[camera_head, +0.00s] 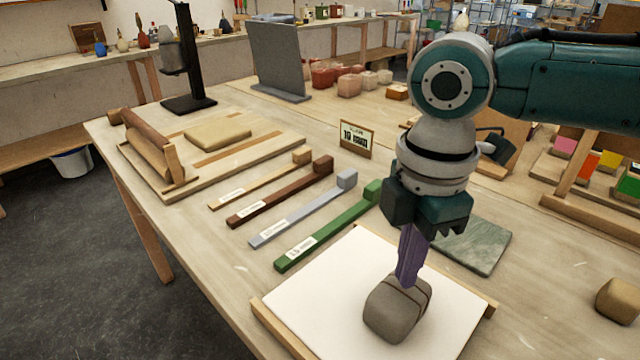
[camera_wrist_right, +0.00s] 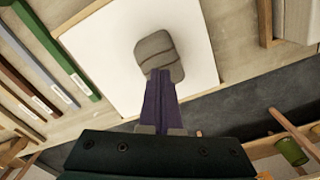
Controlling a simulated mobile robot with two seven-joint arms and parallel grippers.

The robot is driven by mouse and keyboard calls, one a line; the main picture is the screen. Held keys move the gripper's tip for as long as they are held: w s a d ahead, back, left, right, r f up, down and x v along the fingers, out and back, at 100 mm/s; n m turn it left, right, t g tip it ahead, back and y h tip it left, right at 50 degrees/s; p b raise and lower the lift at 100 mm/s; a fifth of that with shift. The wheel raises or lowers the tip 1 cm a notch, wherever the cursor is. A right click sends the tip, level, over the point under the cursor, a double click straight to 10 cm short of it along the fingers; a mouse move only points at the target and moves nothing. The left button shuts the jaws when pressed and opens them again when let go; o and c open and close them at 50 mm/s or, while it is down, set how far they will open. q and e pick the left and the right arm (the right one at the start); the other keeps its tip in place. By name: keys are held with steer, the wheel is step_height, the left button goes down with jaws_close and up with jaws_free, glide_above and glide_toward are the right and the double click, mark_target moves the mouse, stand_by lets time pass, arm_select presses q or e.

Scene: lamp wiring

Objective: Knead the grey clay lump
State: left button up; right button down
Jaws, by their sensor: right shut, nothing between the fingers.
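The grey clay lump (camera_head: 393,317) sits on a white board with wooden edge strips (camera_head: 330,285). It is rounded and blocky, with dark creases across its top. It also shows in the right wrist view (camera_wrist_right: 158,55). My right gripper (camera_head: 408,282) points down with its purple fingers shut together and empty. The fingertips (camera_wrist_right: 160,73) are at the top of the lump and overlap its edge in both views. I cannot tell whether they press into it. My left gripper is not in view.
Several labelled sticks, including a green one (camera_head: 330,228), lie left of the board. A green marbled slab (camera_head: 478,245) lies behind it. A brownish lump (camera_head: 618,300) sits at the right. A roller frame (camera_head: 150,148) and a tan slab (camera_head: 218,134) are at the far left.

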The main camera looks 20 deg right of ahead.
stand_by(0.6)
steer(key=shift+f+b, duration=0.75)
steer(key=shift+f, duration=0.35)
steer(key=shift+r, duration=0.1)
steer(key=shift+r, duration=0.1)
step_height(320, 180, up, 2)
steer(key=p, duration=0.2)
steer(key=shift+r+p, duration=0.1)
steer(key=shift+p, duration=0.3)
steer(key=shift+f, duration=0.3)
